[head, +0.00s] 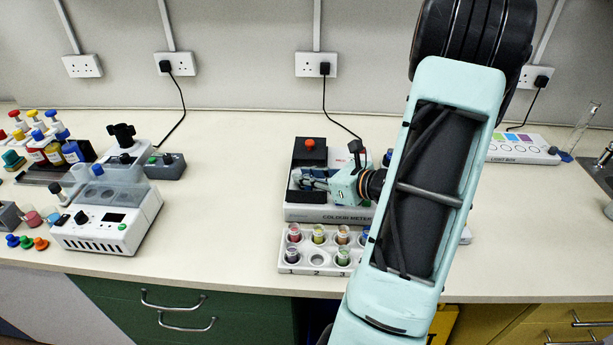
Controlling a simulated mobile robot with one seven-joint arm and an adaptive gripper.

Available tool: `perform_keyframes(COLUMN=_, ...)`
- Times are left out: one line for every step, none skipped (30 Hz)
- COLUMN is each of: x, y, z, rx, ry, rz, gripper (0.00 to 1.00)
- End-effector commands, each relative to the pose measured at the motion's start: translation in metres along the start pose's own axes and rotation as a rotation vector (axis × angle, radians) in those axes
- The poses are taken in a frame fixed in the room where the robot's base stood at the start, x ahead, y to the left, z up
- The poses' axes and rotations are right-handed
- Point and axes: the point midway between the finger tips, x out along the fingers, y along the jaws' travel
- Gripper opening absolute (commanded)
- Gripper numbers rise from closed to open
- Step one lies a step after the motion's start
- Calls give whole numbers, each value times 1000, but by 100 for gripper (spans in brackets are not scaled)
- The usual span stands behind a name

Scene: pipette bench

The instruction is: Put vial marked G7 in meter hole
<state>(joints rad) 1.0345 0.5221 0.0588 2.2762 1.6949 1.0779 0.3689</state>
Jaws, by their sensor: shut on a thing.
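The colour meter (300,213) stands on the bench, a pale box with a dark top part and a red knob. My gripper (306,180) reaches in from the right, low over the meter's top. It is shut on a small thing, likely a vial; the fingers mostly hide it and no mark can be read. The meter hole is hidden by my gripper or too small to make out. In front of the meter is a white vial rack (305,268) with several capped vials of different colours. One front-row place, by the "2", is empty.
My arm hides the rack's right end and part of the bench. A white instrument (110,230), bottles (55,150) and small coloured caps (25,242) stand at the left. A light box (520,148) is at the back right. The bench between left instrument and meter is clear.

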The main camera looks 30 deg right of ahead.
Motion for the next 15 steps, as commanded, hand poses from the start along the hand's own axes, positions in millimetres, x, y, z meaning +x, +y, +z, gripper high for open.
perform_keyframes(x=1, y=0, z=-3, rx=0, ry=0, rz=0, gripper=0)
perform_keyframes(x=2, y=0, z=-4, rx=0, ry=0, rz=0, gripper=0)
perform_keyframes(x=2, y=0, z=-5, rx=0, ry=0, rz=0, gripper=0)
perform_keyframes(x=2, y=0, z=-3, rx=0, ry=0, rz=0, gripper=19)
perform_keyframes(x=1, y=0, z=-3, rx=0, ry=0, rz=0, gripper=23)
perform_keyframes(x=1, y=0, z=-3, rx=0, ry=0, rz=0, gripper=27)
perform_keyframes(x=1, y=0, z=-3, rx=0, ry=0, rz=0, gripper=30)
perform_keyframes(x=1, y=0, z=-3, rx=0, ry=0, rz=0, gripper=34)
perform_keyframes(x=1, y=0, z=-3, rx=0, ry=0, rz=0, gripper=34)
perform_keyframes(x=1, y=0, z=-3, rx=0, ry=0, rz=1, gripper=34)
perform_keyframes(x=1, y=0, z=-3, rx=0, ry=0, rz=1, gripper=34)
perform_keyframes(x=1, y=0, z=-3, rx=0, ry=0, rz=1, gripper=34)
perform_keyframes(x=1, y=1, z=-3, rx=0, ry=0, rz=1, gripper=34)
perform_keyframes(x=1, y=1, z=-3, rx=0, ry=1, rz=2, gripper=34)
perform_keyframes(x=1, y=1, z=-3, rx=1, ry=1, rz=2, gripper=34)
